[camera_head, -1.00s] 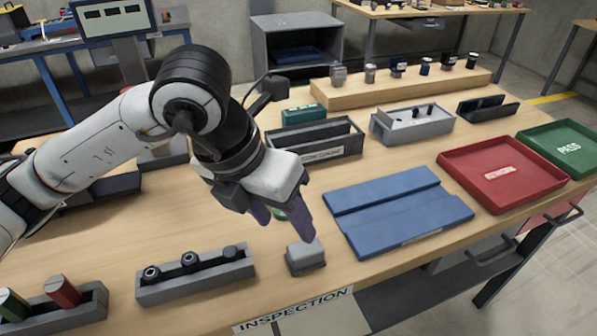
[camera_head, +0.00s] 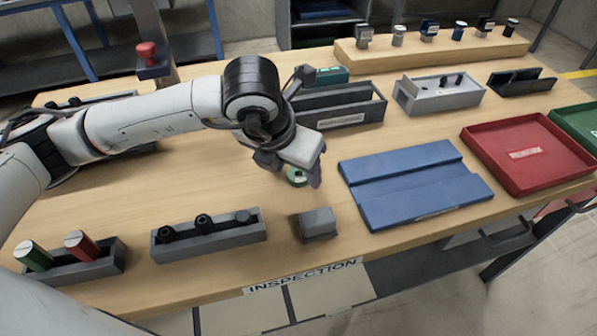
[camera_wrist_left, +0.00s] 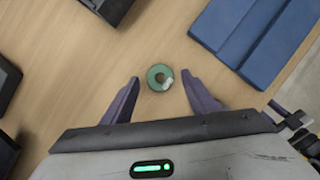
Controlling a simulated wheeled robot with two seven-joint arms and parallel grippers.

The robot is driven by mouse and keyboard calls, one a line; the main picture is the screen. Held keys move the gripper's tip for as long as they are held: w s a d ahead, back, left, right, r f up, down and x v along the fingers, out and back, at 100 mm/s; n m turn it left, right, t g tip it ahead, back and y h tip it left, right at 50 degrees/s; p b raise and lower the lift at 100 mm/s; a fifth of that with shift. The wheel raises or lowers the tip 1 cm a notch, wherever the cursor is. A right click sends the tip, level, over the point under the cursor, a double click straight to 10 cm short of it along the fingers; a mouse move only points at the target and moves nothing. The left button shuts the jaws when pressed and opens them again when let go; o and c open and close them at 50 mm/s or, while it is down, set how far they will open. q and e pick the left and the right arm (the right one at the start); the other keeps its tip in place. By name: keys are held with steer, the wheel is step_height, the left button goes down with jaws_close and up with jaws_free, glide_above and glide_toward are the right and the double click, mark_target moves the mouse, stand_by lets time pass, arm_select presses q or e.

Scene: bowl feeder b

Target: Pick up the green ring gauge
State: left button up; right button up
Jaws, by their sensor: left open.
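The green ring gauge (camera_head: 297,177) lies flat on the wooden table, left of the blue tray and partly hidden by my left gripper in the head view. In the left wrist view the ring gauge (camera_wrist_left: 160,77) shows whole, with a dark centre hole and a pale mark on its lower right. My left gripper (camera_head: 308,178) is over it. In the wrist view the purple fingers of the gripper (camera_wrist_left: 162,86) are spread apart and empty, with the ring ahead between their tips. My right gripper is not in view.
The blue tray (camera_head: 435,208) is right of the ring. A small grey block (camera_head: 318,224) stands in front, with a grey holder of dark pieces (camera_head: 210,236) to its left. A grey bin (camera_head: 340,108) is behind. A red tray (camera_head: 560,174) is farther right.

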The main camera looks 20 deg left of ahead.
arm_select(q)
steer(key=shift+w+f, duration=0.1)
steer(key=shift+f, duration=0.05)
steer(key=shift+c, duration=0.2)
steer(key=c, duration=1.1)
